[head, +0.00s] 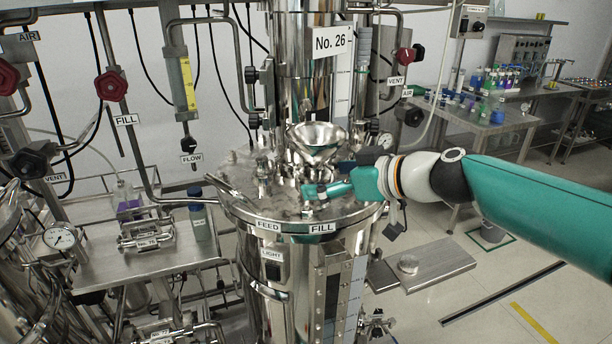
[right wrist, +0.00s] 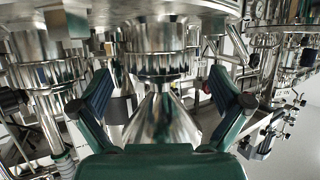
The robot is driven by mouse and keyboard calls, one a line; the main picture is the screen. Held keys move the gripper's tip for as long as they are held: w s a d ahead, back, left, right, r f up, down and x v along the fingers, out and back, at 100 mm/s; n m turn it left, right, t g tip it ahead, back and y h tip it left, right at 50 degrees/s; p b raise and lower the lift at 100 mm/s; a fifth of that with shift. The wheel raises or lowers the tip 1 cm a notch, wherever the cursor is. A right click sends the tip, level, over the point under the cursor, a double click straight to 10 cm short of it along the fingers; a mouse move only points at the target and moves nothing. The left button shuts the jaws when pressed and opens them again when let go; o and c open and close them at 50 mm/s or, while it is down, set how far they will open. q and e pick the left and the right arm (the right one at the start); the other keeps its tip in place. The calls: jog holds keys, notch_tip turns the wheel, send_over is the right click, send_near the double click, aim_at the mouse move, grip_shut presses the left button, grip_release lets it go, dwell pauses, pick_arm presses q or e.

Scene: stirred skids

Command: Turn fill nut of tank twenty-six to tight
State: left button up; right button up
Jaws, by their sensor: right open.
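The steel tank marked No. 26 (head: 330,41) stands in the middle of the head view. Its round lid (head: 255,205) carries a FILL label (head: 321,228) and a FEED label (head: 268,224) on the front rim. My right gripper (head: 318,189) is low over the lid, behind the FILL label and in front of a steel funnel (head: 318,138). In the right wrist view its two fingers (right wrist: 160,97) are spread, with a shiny cone (right wrist: 160,125) showing beyond and between them. I cannot pick out the fill nut clearly among the fittings by the gripper. My left gripper is not in view.
Pipes and a red FILL valve wheel (head: 110,86) stand left of the tank. A red VENT knob (head: 404,55) is at upper right. A side table (head: 135,268) is at left, a low steel platform (head: 440,262) at right. The floor further right is mostly open.

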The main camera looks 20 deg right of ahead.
jog(key=shift+x, duration=0.95)
